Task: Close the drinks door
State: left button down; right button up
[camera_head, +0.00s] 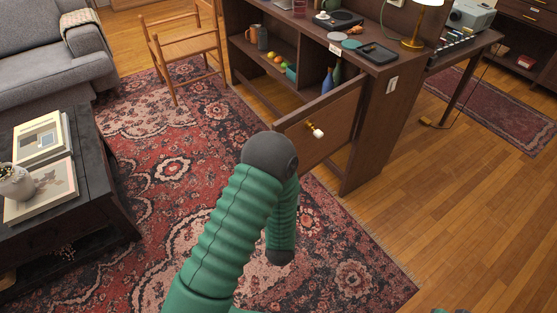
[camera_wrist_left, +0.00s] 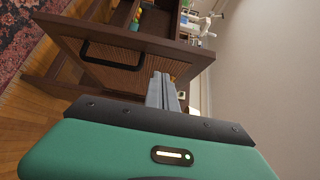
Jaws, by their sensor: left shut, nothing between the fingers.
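The drinks door (camera_head: 335,118) is a brown wooden panel standing open, swung out from the front of the dark wooden cabinet (camera_head: 372,135). A small gold and white fitting (camera_head: 317,132) is on its near face. My left wrist view shows a brown panel with ribbed surface (camera_wrist_left: 130,75) and a black bar handle (camera_wrist_left: 112,62); I cannot tell for sure that it is the same door. My left gripper (camera_wrist_left: 163,82) is shut and empty, its fingertips in front of this panel's edge; contact cannot be judged. My right gripper is out of view.
Bottles (camera_head: 330,80) and fruit (camera_head: 279,60) stand inside the cabinet; a lamp (camera_head: 420,22) and a black tray (camera_head: 376,53) are on top. A wooden chair (camera_head: 185,45), a dark coffee table (camera_head: 105,190) and a grey sofa (camera_head: 40,60) are at left.

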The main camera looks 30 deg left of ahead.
pick_arm(q)
jog(key=w+a+b, duration=0.1)
jog(key=w+a, duration=0.2)
jog(key=a, duration=0.2)
jog(key=shift+w+a, duration=0.25)
jog(key=shift+w, duration=0.05)
jog(key=shift+a, duration=0.15)
